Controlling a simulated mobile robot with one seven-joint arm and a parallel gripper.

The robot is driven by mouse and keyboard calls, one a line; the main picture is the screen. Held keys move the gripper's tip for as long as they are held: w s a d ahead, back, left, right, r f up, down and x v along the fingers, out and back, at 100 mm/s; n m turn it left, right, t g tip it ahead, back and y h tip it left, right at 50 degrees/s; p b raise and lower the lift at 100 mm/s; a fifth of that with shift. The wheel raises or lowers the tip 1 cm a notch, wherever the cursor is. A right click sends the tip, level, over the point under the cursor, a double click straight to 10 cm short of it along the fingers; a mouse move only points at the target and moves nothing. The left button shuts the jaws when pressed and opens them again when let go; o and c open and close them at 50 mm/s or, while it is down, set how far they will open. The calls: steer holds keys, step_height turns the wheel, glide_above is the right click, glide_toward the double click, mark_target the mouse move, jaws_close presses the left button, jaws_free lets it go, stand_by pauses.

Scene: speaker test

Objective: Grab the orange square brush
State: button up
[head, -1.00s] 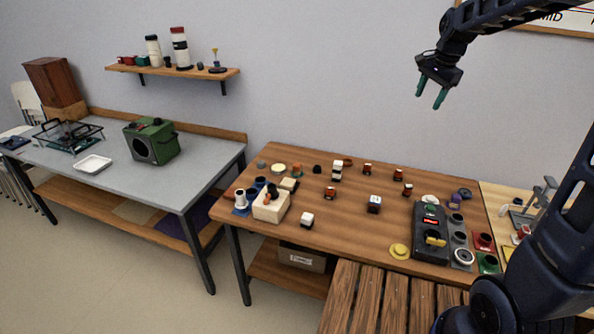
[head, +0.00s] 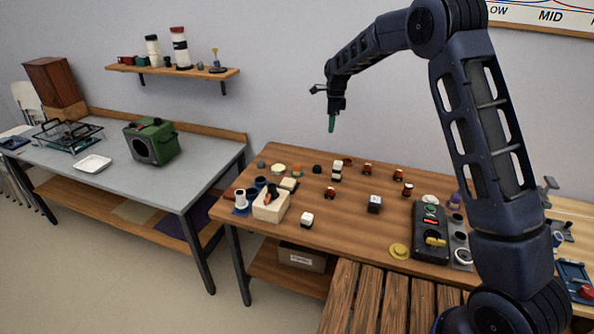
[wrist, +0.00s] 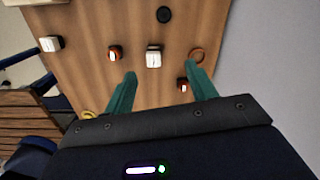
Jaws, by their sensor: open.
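Several small orange-red pieces with white and dark parts stand on the wooden table; I cannot tell which is the orange square brush. One orange piece (head: 330,193) is mid-table and also shows in the wrist view (wrist: 115,53), left of the fingers. Another orange piece (head: 367,169) is farther back and shows in the wrist view (wrist: 183,86), beside the right finger. Two more, one orange piece (head: 398,175) and another (head: 407,190), stand to the right. My gripper (head: 332,124) is open and empty, high above the table's back; its green fingers (wrist: 155,90) point down.
A white-topped stack (head: 337,171), an orange-brown ring (head: 347,161) and a dark round piece (head: 317,169) stand near the orange pieces. A black control box (head: 430,232) is right. The wall is behind.

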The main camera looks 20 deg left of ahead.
mark_target(297, 165)
steer(key=s+a+f+m, duration=0.1)
steer(key=a+f, duration=0.7)
steer(key=s+a+f+m, duration=0.1)
steer(key=a+f, duration=0.3)
steer(key=shift+s+a+f+m+h, duration=0.2)
steer(key=shift+s+f+m+h, duration=0.1)
step_height(297, 165, down, 5)
steer(key=shift+r, duration=0.1)
steer(key=shift+s+a+f, duration=0.1)
steer(key=shift+a+f, duration=0.1)
steer(key=shift+f, duration=0.7)
steer(key=shift+s+a+f, duration=0.1)
steer(key=shift+a+f, duration=0.05)
steer(key=shift+f, duration=0.7)
steer(key=shift+s+a+f, duration=0.1)
steer(key=shift+a+f, duration=0.1)
steer(key=shift+f, duration=0.7)
steer(key=c, duration=1.1)
